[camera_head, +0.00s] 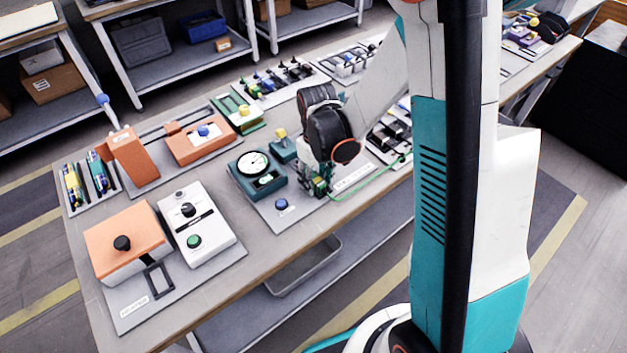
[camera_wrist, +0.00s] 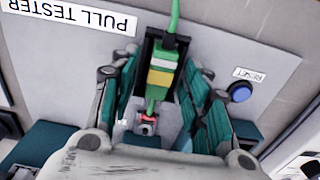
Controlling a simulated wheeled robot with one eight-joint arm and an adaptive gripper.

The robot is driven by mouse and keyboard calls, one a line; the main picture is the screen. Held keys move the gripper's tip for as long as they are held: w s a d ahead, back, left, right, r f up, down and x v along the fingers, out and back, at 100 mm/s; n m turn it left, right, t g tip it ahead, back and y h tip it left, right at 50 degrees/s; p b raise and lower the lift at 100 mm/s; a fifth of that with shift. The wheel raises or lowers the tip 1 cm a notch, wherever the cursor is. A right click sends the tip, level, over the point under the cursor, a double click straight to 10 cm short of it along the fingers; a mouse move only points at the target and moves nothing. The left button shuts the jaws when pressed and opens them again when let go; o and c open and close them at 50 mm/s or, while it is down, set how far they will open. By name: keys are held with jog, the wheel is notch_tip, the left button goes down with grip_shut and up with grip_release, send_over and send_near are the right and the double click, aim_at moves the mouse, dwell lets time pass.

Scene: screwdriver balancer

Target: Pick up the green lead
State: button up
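The green lead (camera_wrist: 162,72) shows in the wrist view as a green connector with yellow and white bands, its cable running up out of the picture. It lies in a dark slot on the pull tester (camera_wrist: 60,55). A small red and metal part (camera_wrist: 147,122) sits at its lower end. My gripper (camera_wrist: 164,85) has its teal fingers on both sides of the connector, apart, with narrow gaps; I see no clear grip. In the head view the green cable (camera_head: 372,181) trails right from my gripper (camera_head: 320,185), whose fingertips are hard to make out there.
A blue reset button (camera_wrist: 240,92) is right of the fingers in the wrist view. In the head view a green dial gauge (camera_head: 254,165) stands left of my gripper. Orange and white devices (camera_head: 203,225) and several small racks fill the bench. The bench's front edge is clear.

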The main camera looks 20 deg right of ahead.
grip_shut()
jog(key=shift+r, duration=0.1)
